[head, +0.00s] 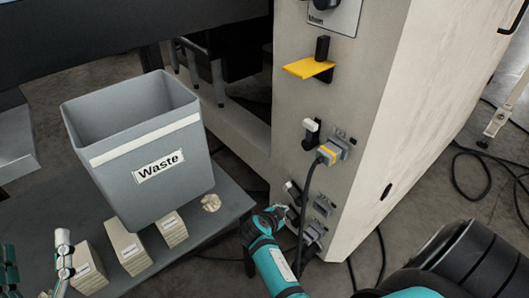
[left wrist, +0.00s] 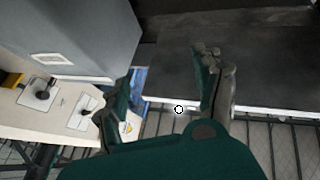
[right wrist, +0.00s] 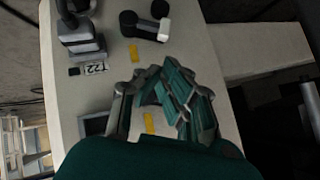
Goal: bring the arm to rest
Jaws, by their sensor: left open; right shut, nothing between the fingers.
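My right gripper (head: 284,212) is shut and empty, close in front of the lower part of the beige cabinet (head: 335,100). In the right wrist view its closed fingers (right wrist: 152,85) stand before the panel, near a dark socket (right wrist: 94,125); I cannot tell whether they touch it. A lower grey plug (head: 314,233) is beside this gripper in the head view. My left gripper (head: 38,262) shows at the lower left edge of the head view. In the left wrist view its fingers (left wrist: 168,72) are spread wide with nothing between them.
A grey Waste bin (head: 160,170) stands on a dark table (head: 210,228) with paper stacks (head: 127,247) in front. The cabinet carries a yellow handle (head: 307,68), a white lever (head: 311,130) and a plug with a yellow band (head: 332,151). Black cables (head: 478,150) lie on the floor.

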